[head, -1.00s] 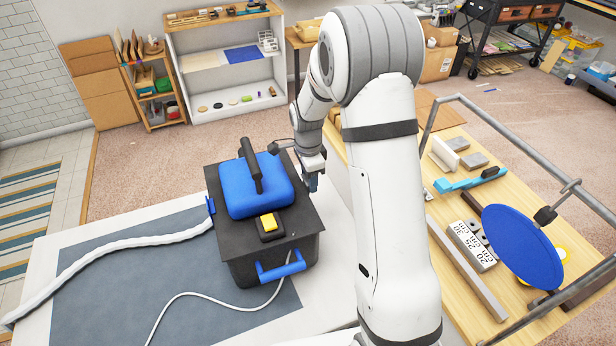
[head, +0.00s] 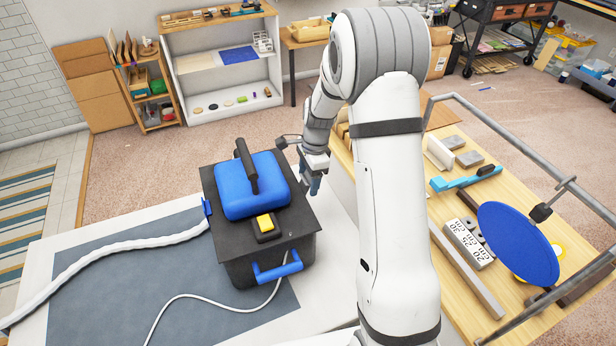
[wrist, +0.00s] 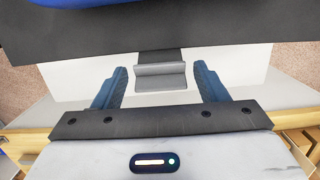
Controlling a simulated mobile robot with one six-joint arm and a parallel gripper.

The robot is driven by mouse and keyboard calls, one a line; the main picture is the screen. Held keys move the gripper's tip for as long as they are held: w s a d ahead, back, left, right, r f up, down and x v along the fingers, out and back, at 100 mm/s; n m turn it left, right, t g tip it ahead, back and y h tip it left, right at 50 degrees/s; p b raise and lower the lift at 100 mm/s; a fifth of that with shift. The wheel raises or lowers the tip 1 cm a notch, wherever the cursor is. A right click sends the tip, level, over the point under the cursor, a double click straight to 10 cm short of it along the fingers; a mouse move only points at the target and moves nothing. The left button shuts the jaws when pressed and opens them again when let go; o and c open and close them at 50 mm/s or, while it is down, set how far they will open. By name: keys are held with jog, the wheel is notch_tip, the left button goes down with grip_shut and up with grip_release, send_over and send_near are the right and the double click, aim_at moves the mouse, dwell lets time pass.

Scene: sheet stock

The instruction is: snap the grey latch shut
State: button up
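The grey latch (wrist: 161,77) shows in the wrist view as a small ridged grey piece below a dark strip at the black lid's edge. It lies ahead of my gripper (wrist: 160,88), centred between its two blue fingers. The fingers are wide apart with nothing held. In the head view my gripper (head: 313,184) is just off the right side of the black case (head: 262,268), fingers pointing down. The latch is hidden in the head view. Whether it is touched, or how far it is swung, I cannot tell.
The case carries a blue top (head: 237,205) with a black handle, a yellow button (head: 265,222) and a blue front handle (head: 278,268). A white hose (head: 110,249) reaches its left. The wooden bench (head: 440,207) at right holds a blue disc (head: 518,244) and metal blocks.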

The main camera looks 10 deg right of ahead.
jog(key=shift+r, duration=0.1)
notch_tip(320, 180, up, 8)
jog(key=d+b, duration=0.1)
jog(key=shift+f+b, duration=0.2)
jog(key=shift+b, duration=0.2)
jog(key=shift+w, duration=0.15)
jog(key=shift+c, duration=0.6)
